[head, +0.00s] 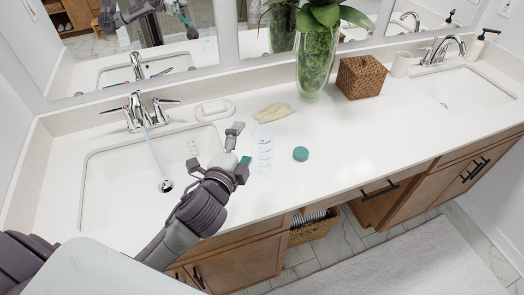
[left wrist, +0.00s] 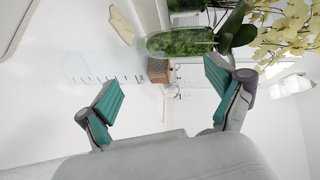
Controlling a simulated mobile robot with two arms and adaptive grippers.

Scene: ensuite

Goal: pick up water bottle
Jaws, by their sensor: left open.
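The water bottle (head: 263,152) is clear with faint measuring marks and stands upright on the white counter, right of the left sink. In the left wrist view the bottle (left wrist: 105,74) is a faint outline with dark tick marks, lying sideways in the picture beyond my fingertips. My left gripper (head: 240,145) is open and empty, close to the bottle's left side; I cannot tell if a finger touches it. Its teal-padded fingers are spread apart in the left wrist view (left wrist: 162,78). My right gripper does not show directly.
A round teal lid (head: 300,154) lies right of the bottle. Behind are a crumpled cloth (head: 273,112), a soap dish (head: 214,109), a glass plant vase (head: 315,65) and a woven basket (head: 360,77). A faucet (head: 140,110) runs into the left sink (head: 95,190).

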